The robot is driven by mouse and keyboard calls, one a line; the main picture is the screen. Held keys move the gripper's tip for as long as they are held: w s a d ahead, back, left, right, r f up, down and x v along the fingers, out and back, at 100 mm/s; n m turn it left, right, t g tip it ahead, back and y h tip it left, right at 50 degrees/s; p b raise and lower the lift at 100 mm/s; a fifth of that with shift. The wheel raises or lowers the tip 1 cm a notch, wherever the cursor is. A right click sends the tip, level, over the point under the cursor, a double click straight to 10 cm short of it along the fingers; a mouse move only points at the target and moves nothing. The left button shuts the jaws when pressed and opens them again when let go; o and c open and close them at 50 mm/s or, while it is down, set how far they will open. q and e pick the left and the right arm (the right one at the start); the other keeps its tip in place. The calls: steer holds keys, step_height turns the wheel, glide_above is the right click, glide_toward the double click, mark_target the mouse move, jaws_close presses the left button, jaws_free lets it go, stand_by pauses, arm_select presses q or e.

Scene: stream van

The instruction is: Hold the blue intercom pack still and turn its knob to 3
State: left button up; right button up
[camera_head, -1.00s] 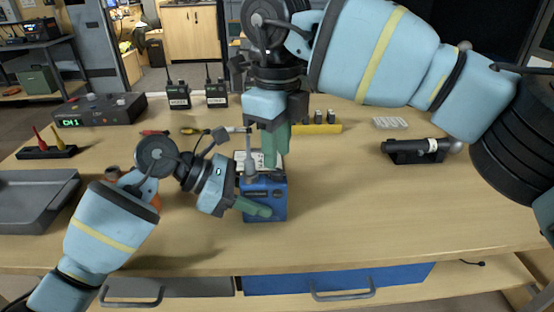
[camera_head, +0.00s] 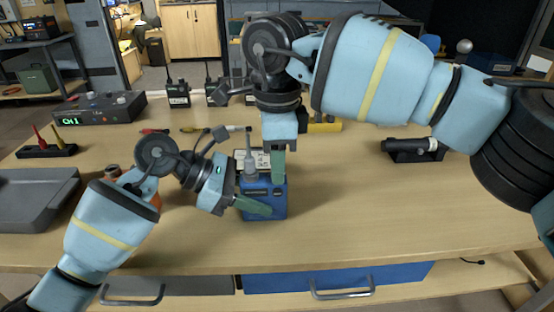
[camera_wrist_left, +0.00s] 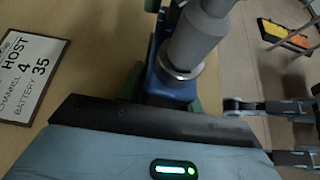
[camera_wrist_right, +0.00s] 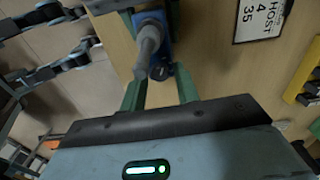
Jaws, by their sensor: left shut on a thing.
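The blue intercom pack (camera_head: 272,204) stands upright on the table, with a grey antenna (camera_head: 249,160) on top. It also shows in the left wrist view (camera_wrist_left: 168,88) and the right wrist view (camera_wrist_right: 166,47). My left gripper (camera_head: 256,207) is shut on the pack's body, one green finger across its front; the far finger is mostly hidden. My right gripper (camera_head: 277,165) points down over the pack's top. In the right wrist view its fingers are apart, with the antenna and the dark knob (camera_wrist_right: 160,71) between and beyond them. The knob's setting cannot be read.
A card (camera_wrist_left: 28,75) reading HOST, channel 4, battery 35 lies behind the pack. Radios (camera_head: 178,93) and a CH1 box (camera_head: 100,107) stand at the back. A grey tray (camera_head: 35,205) is at left, a black holder (camera_head: 413,151) at right. The right front table is clear.

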steer(key=n, duration=0.6)
stand_by(0.3)
steer(key=c, duration=0.6)
steer(key=shift+m, duration=1.3)
steer(key=shift+m, duration=1.4)
